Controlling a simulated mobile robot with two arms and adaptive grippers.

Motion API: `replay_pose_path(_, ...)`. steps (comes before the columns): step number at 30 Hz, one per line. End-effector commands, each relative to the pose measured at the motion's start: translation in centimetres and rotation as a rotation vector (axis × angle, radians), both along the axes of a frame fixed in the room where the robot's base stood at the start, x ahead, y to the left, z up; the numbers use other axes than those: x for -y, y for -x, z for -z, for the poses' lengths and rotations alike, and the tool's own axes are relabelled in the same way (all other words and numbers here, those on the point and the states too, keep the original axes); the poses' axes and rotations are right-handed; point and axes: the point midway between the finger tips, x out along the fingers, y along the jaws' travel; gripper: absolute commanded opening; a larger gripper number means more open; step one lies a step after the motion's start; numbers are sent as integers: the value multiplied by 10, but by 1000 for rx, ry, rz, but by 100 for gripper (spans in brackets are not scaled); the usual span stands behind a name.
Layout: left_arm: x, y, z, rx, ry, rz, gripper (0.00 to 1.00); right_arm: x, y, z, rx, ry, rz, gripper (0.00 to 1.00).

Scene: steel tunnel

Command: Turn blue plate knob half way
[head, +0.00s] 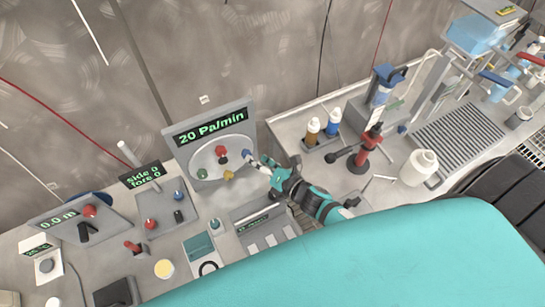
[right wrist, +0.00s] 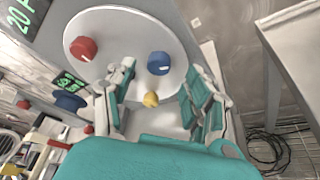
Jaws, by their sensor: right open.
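The white round plate (head: 215,160) on the grey panel carries red, green, yellow and blue knobs. The blue plate knob (head: 247,154) is at its right side, beside the fingertips of my right gripper (head: 258,162). In the right wrist view the blue knob (right wrist: 158,63) shows between and slightly beyond the open fingers of the right gripper (right wrist: 160,80). I see no clear contact with the knob. The red knob (right wrist: 83,48) is to its left and the yellow knob (right wrist: 151,99) below it. The green knob (head: 202,173) shows in the head view. My left gripper is not in view.
The panel display (head: 211,127) reads "20 Pa/min". A control box with red and blue knobs (head: 165,212) stands to the left. A keypad box (head: 263,229) lies below the plate.

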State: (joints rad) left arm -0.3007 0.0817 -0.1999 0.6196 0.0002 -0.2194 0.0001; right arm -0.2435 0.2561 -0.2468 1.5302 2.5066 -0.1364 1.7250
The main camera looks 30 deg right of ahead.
Motion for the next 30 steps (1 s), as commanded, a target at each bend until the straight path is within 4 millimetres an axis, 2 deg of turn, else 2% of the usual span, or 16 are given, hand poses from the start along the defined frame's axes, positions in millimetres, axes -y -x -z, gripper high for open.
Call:
replay_pose_path(1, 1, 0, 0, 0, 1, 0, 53, 4, 13, -2, -4, 0, -1, 53)
replay_pose_path(6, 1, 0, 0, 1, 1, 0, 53, 16, 44, -11, -3, 0, 0, 53)
replay_pose_path(12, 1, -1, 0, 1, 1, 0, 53, 24, 67, -17, -1, -1, 1, 53)
replay_pose_path(17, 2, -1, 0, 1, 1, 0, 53, 26, 72, -19, -2, 0, 0, 53)
replay_pose_path(30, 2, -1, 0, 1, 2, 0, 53, 26, 72, -19, 0, -1, 0, 53)
